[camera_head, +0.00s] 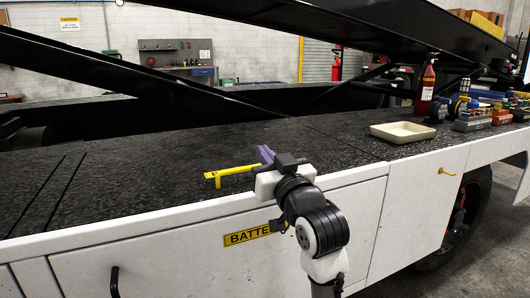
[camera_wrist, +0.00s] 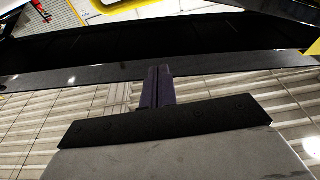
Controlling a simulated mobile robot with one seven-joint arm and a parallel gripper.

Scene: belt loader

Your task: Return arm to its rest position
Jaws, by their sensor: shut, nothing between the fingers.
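My gripper (camera_head: 265,153) is held out over the front edge of the loader's black deck (camera_head: 300,150). My white and black arm rises to it from the bottom of the head view. In the wrist view the two dark purple fingers of my gripper (camera_wrist: 158,75) are together with nothing between them. They point toward a dark beam, with a pale panelled wall around it. In the head view a yellow bracket-like piece (camera_head: 230,172) shows just left of the gripper; I cannot tell whether it touches the deck.
A cream tray (camera_head: 402,132) lies on the deck to the right. Beyond it stand a red extinguisher (camera_head: 426,83) and several coloured parts (camera_head: 473,118). A black boom (camera_head: 110,75) slants across behind. The deck's left part is clear. A yellow battery label (camera_head: 248,235) marks the side panel.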

